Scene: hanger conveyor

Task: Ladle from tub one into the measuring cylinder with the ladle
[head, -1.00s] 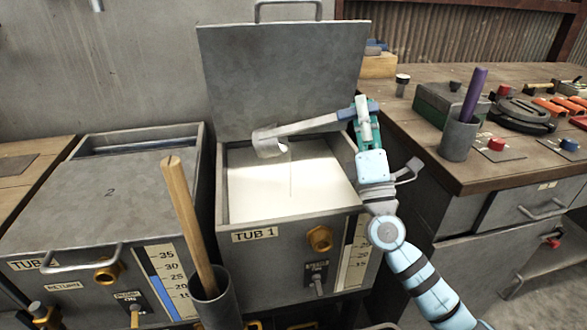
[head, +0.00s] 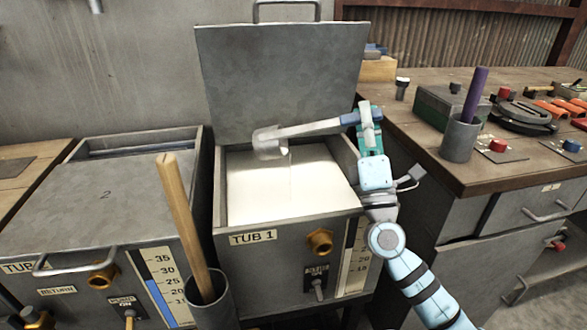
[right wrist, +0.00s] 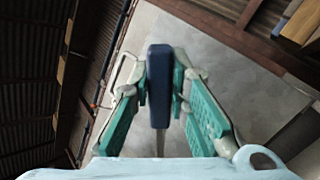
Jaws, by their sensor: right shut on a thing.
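My right gripper (head: 368,125) is shut on the blue handle of the ladle, which also shows between the fingers in the right wrist view (right wrist: 160,85). The ladle (head: 310,128) reaches left from the gripper, and its grey metal cup (head: 269,141) hangs above the open tub one (head: 292,232), near its back left. The cup's contents cannot be seen. Pale whitish liquid (head: 285,190) fills the tub below the cup. The lid stands raised behind it. No measuring cylinder can be made out for certain. My left gripper is not in view.
Tub two (head: 95,200) stands closed at the left. A wooden stick (head: 185,220) leans in a grey holder (head: 212,305) in front. The workbench (head: 430,100) at the right bears a grey cup (head: 460,138) with a purple rod, and several tools.

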